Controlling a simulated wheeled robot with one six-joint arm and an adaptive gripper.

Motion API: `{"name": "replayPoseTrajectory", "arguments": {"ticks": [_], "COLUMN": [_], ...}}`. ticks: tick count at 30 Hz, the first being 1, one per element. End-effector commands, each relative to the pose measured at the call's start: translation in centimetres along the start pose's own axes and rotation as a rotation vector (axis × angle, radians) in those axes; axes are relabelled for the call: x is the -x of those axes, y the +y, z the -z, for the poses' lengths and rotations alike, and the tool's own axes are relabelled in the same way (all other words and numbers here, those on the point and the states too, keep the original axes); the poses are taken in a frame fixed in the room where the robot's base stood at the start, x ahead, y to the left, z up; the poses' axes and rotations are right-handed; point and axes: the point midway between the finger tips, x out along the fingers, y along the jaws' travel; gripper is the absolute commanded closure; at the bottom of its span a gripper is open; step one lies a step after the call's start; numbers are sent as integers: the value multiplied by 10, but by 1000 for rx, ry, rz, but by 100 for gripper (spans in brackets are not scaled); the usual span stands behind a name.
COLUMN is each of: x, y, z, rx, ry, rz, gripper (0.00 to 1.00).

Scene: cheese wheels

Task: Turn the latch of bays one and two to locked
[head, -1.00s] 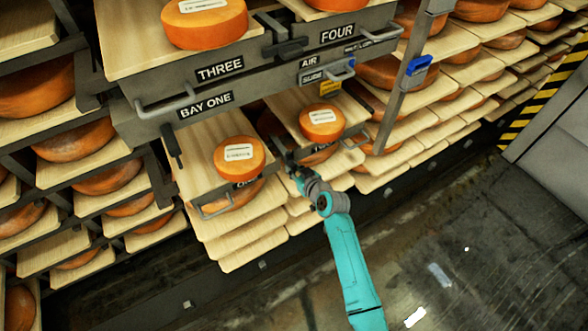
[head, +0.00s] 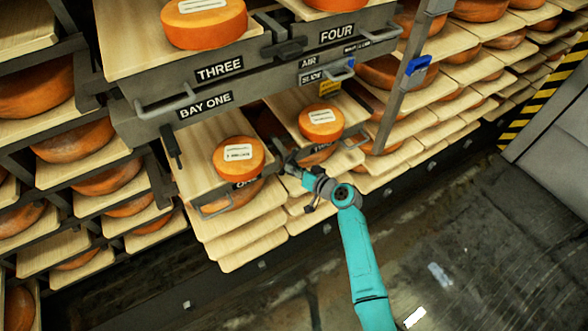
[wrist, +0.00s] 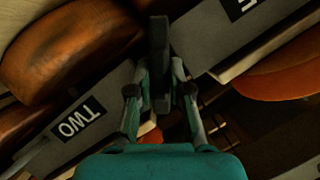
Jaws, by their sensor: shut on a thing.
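The latch (wrist: 159,50) of bays one and two is a dark grey bar between the two drawer fronts in the wrist view. It runs nearly upright in that picture, slanted to the fronts. My gripper (wrist: 160,92) has its fingers on both sides of the bar and is shut on it. The TWO plate (wrist: 80,118) shows upside down at the left; the other front (wrist: 225,40) is at upper right. In the head view my gripper (head: 285,163) is between bay one's drawer (head: 195,170) and bay two's drawer (head: 345,112); the latch is mostly hidden there.
A cheese wheel (head: 238,157) sits on bay one's board and another (head: 321,122) on bay two's. Above are the THREE plate (head: 219,69), the FOUR plate (head: 337,33) and a dark upper latch (head: 284,47). Stacked boards (head: 250,250) lie below; the floor (head: 480,240) at right is open.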

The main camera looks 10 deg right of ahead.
Motion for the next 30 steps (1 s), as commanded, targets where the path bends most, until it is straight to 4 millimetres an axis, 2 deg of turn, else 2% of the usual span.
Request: {"name": "replayPoseTrajectory", "arguments": {"ticks": [18, 30], "x": [0, -1], "y": [4, 5], "z": [0, -1], "rx": [-541, -807], "ry": [2, 1], "rz": [222, 334], "gripper": [100, 100]}}
